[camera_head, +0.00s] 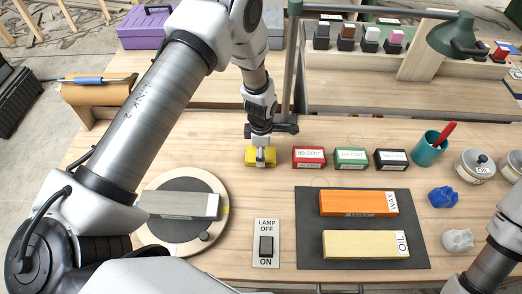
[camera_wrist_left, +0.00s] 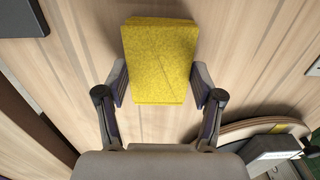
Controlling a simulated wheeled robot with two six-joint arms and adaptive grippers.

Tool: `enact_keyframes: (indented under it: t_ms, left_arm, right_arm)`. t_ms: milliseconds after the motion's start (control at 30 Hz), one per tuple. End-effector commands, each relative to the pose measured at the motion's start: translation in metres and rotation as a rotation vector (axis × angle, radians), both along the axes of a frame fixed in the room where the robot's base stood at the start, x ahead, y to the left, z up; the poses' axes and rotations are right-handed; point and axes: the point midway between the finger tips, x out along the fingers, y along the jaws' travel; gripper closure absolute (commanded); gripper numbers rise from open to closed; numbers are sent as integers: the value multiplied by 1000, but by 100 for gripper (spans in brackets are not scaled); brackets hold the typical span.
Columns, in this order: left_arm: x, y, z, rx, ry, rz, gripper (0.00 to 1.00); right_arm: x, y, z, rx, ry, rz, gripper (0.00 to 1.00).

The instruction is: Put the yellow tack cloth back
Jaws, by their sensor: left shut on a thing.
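The yellow tack cloth (camera_head: 258,157) is a folded block on the wooden bench, left of the red grit box. My left gripper (camera_head: 261,150) points down over it and is shut on it. In the left wrist view the cloth (camera_wrist_left: 159,60) sits between the two fingers (camera_wrist_left: 160,88), one on each side. I cannot tell whether the cloth touches the bench. My right arm (camera_head: 490,262) shows at the lower right edge; its gripper is not in view.
Red (camera_head: 309,158), green (camera_head: 351,158) and black (camera_head: 391,160) grit boxes stand in a row to the right. A dark mat (camera_head: 312,228) holds an orange WAX block (camera_head: 358,203) and a yellow OIL block (camera_head: 365,244). A lamp switch (camera_head: 266,243) and round turntable (camera_head: 165,240) lie in front.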

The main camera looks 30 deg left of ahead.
Motion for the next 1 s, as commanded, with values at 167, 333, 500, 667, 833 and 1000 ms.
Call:
enact_keyframes:
  t_ms: [167,333,500,667,833,1000]
  left_arm:
    - [0,0,0,0,0,0,8]
    - [0,0,0,0,0,0,8]
    - [1,0,7,0,-1,0,8]
    - [1,0,37,0,-4,-1,8]
    - [2,0,82,0,-5,0,8]
    - [1,0,114,0,-1,0,8]
  right_arm:
    - [0,0,0,0,0,0,60]
    - [0,0,0,0,0,0,60]
    - [0,0,-1,0,-1,0,60]
    - [0,0,-12,0,0,0,60]
    - [0,0,-23,0,0,0,60]
    - [0,0,-28,0,0,0,60]
